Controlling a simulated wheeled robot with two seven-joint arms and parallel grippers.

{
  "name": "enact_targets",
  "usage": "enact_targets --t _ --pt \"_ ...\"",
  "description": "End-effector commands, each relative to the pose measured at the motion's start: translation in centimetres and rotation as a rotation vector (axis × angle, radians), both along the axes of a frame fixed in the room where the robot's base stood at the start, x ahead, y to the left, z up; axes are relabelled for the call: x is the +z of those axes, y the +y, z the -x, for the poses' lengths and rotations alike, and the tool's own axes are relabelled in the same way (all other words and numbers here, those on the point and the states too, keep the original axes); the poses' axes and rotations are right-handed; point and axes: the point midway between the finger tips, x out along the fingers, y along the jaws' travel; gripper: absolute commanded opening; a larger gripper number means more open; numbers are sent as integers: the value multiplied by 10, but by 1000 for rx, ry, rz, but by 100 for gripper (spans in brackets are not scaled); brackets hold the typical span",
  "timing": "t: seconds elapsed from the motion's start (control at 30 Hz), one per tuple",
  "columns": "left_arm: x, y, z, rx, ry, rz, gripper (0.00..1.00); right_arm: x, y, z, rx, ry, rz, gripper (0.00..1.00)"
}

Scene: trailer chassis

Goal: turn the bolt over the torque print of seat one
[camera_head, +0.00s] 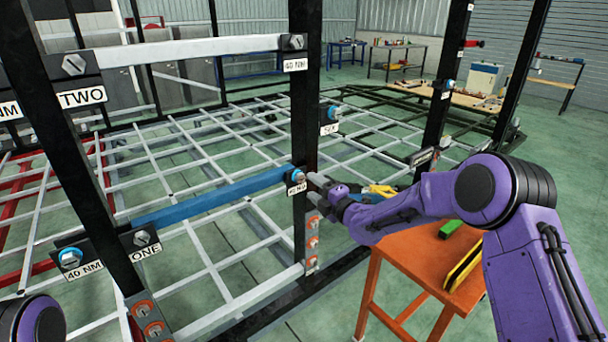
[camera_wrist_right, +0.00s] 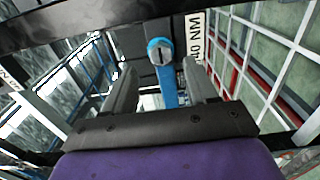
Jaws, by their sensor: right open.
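The blue beam (camera_head: 210,198) runs from the plate marked ONE (camera_head: 146,250) on the left post to the middle black post. At its right end is a blue-ringed bolt (camera_head: 298,175) above a small 40 NM print (camera_head: 296,188). My right gripper (camera_head: 318,186) is close to this bolt, its fingers pointing at it. In the right wrist view the slotted bolt (camera_wrist_right: 160,51) shows beyond and between the two spread fingers of my right gripper (camera_wrist_right: 162,88), with the 40 NM print (camera_wrist_right: 195,50) beside it. The jaws hold nothing. My left gripper is out of view.
At the beam's left end are another blue-collared bolt (camera_head: 70,258) over a 40 NM label (camera_head: 84,271) and a grey bolt (camera_head: 142,238). Orange-plated bolts (camera_head: 312,242) line the middle post below. An orange table (camera_head: 420,262) stands under my right arm.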

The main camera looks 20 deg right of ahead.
Motion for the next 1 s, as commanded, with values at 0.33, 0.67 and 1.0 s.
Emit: enact_targets --t 0.33,0.67,1.0 --pt "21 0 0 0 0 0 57 0 18 -48 0 3 -2 57" --pt "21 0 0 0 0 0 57 -1 19 -51 0 4 -4 48" --pt "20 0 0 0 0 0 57 -2 19 -50 0 6 -8 1"
